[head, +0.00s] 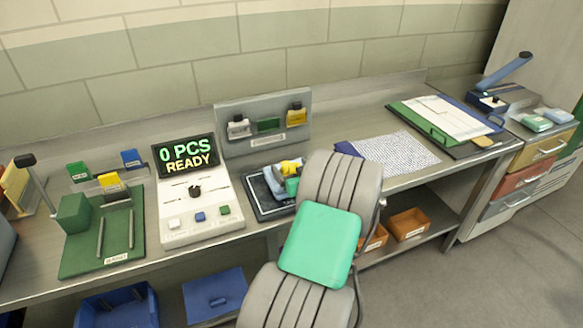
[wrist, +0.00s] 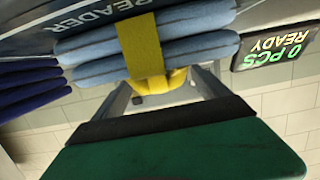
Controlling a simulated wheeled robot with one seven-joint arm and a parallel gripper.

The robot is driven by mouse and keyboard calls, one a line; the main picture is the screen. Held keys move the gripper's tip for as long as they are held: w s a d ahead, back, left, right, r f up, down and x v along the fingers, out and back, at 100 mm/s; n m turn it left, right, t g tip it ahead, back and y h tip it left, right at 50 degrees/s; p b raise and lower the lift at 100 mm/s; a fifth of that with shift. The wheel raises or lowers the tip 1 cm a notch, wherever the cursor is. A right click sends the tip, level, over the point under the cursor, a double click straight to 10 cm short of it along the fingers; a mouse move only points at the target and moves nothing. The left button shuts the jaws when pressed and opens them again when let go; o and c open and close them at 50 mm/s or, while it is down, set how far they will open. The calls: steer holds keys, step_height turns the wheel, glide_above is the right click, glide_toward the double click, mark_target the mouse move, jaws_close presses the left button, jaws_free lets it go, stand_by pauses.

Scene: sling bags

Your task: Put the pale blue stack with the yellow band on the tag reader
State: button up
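The pale blue stack (wrist: 90,60) fills the upper part of the wrist view, its folded layers bound by a yellow band (wrist: 142,45). In the head view the stack (head: 279,181) is partly hidden by my arm. My gripper (wrist: 162,78) has one finger on each side of the band's yellow top piece, and both fingertips appear to meet it. In the head view the green part of my gripper (head: 292,186) shows over the tag reader (head: 260,205). The stack is at the reader's dark plate (wrist: 190,7); I cannot tell if they touch.
The console (head: 198,205) left of the reader shows "0 PCS READY". A rack (head: 265,112) with tags stands behind the reader. A dark blue stack (wrist: 30,85) is at the left in the wrist view. A patterned cloth (head: 395,153) lies to the right.

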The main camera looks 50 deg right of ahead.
steer(key=shift+r+p, duration=0.2)
steer(key=shift+p, duration=0.1)
steer(key=b+v, duration=0.2)
steer(key=v, duration=1)
steer(key=shift+b, duration=0.35)
